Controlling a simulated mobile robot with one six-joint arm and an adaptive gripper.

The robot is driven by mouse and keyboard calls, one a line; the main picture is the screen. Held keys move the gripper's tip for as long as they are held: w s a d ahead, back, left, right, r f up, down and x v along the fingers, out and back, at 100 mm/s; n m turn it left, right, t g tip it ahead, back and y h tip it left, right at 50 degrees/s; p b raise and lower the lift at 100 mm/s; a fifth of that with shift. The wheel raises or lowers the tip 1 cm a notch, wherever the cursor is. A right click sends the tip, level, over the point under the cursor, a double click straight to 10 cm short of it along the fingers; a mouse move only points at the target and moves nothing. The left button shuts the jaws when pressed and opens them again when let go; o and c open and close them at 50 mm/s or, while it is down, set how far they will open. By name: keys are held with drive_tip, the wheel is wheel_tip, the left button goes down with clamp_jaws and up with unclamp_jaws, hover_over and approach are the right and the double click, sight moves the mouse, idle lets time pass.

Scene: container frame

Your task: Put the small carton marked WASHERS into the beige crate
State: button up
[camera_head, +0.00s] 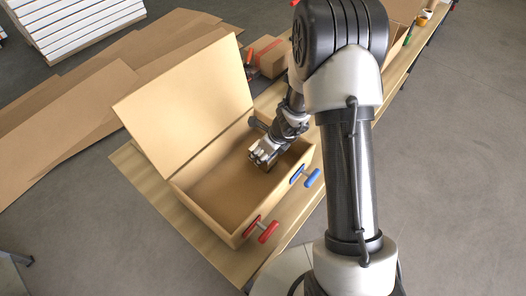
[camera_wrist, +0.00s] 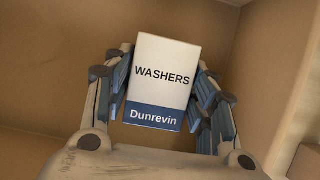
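The small white carton marked WASHERS (camera_wrist: 164,68), with a blue band reading Dunrevin, shows in the wrist view. It sits between the blue-padded fingers of my gripper (camera_wrist: 162,92), which meet its two sides. In the head view, my gripper (camera_head: 263,157) points down inside the open beige crate (camera_head: 205,214), near its far right end. The carton is mostly hidden there by the gripper. The crate's wide lid (camera_head: 190,100) stands open at the back. Brown inner walls surround the carton in the wrist view. I cannot tell whether the carton touches the crate floor.
Red-handled (camera_head: 268,232) and blue-handled (camera_head: 312,178) pieces stick out at the crate's front wall. The crate stands on a wooden bench (camera_head: 150,185). A brown box (camera_head: 270,58) stands behind it. Flat cardboard sheets (camera_head: 60,130) lie on the floor at left.

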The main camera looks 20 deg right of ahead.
drive_tip(key=o, duration=0.3)
drive_tip(key=p+v, duration=0.6)
drive_tip(key=v, duration=0.6)
drive_tip(key=s+a+r+n+y, duration=0.1)
drive_tip(key=s+a+r+n, duration=0.2)
drive_tip(key=r+n, duration=0.45)
drive_tip(key=s+a+r+n, duration=0.3)
drive_tip(key=a+r+n, duration=0.15)
drive_tip(key=r, duration=0.55)
drive_tip(key=s+d+r+n+h, duration=0.1)
drive_tip(key=s+r+n, duration=0.2)
drive_tip(key=s+n, duration=0.2)
drive_tip(key=s+d+r+n+h, duration=0.1)
drive_tip(key=s+d+r+n, duration=0.1)
drive_tip(key=s+n, duration=0.4)
drive_tip(key=s+d+r+n+t+h, duration=0.1)
drive_tip(key=s+d+r+n, duration=0.1)
drive_tip(key=s+r+n, duration=0.2)
drive_tip(key=shift+s+r+n+h, duration=0.15)
drive_tip(key=shift+s+n+h, duration=0.15)
drive_tip(key=shift+s+n, duration=0.95)
drive_tip(key=shift+s+m, duration=0.3)
drive_tip(key=shift+m, duration=0.05)
